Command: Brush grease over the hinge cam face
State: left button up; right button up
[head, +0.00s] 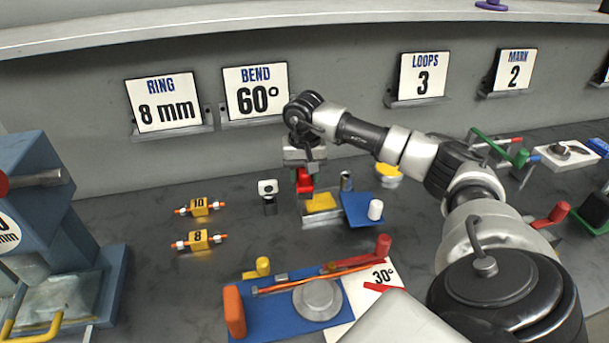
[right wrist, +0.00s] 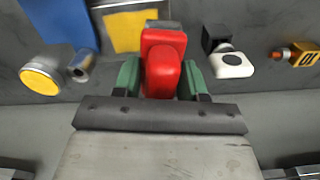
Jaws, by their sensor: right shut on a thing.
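My right gripper (head: 303,172) is shut on a red handle-like piece (head: 305,186), taken to be the grease brush. In the right wrist view the red piece (right wrist: 164,62) sits between the two green fingertips (right wrist: 163,82); bristles cannot be made out. Just below it in the head view is a hinge-like fixture with a yellow face (head: 320,203) and a blue plate (head: 366,209). The yellow face (right wrist: 122,31) lies beside the red piece in the wrist view; contact cannot be told. A yellow-topped white pot (head: 388,174) stands behind right. My left gripper is out of view.
A white cylinder (head: 375,210) stands by the blue plate, a grey cylinder (head: 346,181) behind it. A black-and-white piece (head: 268,189) stands left. Two yellow tagged parts (head: 199,207) lie further left. A blue bending jig (head: 280,315) is in front, a blue machine (head: 35,200) far left.

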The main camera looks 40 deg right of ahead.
jog(key=shift+r, duration=0.5)
jog(key=shift+r+p, duration=1.2)
jog(key=shift+r, duration=0.35)
jog(key=shift+a+f, duration=0.1)
